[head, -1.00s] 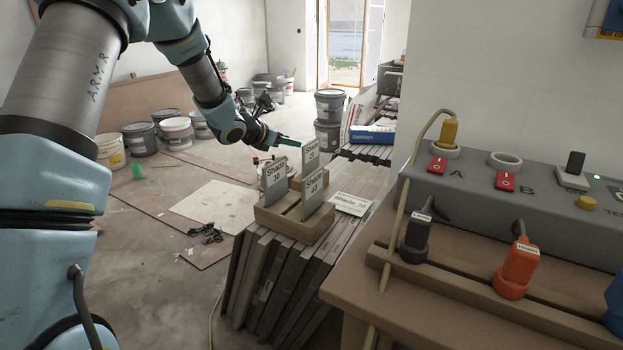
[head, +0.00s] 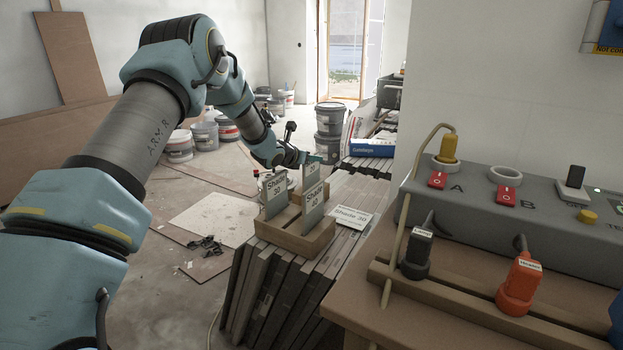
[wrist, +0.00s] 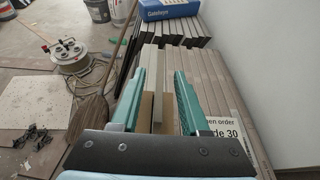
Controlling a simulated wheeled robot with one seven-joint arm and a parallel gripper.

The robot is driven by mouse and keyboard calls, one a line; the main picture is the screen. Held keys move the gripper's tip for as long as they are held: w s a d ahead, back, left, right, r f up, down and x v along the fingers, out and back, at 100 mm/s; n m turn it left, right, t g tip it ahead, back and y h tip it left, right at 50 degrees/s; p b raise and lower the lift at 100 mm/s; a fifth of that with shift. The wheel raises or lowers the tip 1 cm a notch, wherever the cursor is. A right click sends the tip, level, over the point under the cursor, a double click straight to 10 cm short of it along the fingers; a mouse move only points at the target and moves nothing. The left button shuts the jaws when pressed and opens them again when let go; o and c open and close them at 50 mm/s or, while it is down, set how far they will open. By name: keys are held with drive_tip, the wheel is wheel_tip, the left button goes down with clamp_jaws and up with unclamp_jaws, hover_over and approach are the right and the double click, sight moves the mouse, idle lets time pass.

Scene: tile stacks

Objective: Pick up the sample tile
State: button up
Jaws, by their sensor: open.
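Three thin grey sample tiles stand upright in a wooden rack (head: 297,238). The front left one reads Shade 30 (head: 276,196), the front right one Shade 40 (head: 313,205). The rear tile (head: 311,174) has a label partly covered by my gripper. My gripper (head: 312,158) is at the top of this rear tile, open. In the wrist view, my gripper's green fingers (wrist: 163,75) stand on either side of an upright tile's thin edge (wrist: 158,105), with gaps visible. A white card (head: 352,217) reading Shade 30 lies flat beside the rack; in the wrist view it shows "order".
The rack stands on a row of upright stacked tiles (head: 262,290). A blue box (head: 372,147) lies behind. A bench with a grey switch box (head: 540,205) and plugs is at right. Buckets stand at the back; a broom (wrist: 92,105) is left in the wrist view.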

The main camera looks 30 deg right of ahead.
drive_tip(key=shift+w+d+f, duration=0.25)
drive_tip(key=shift+w+d, duration=0.05)
drive_tip(key=shift+d, duration=0.15)
drive_tip(key=shift+c, duration=0.3)
clamp_jaws()
idle(0.9)
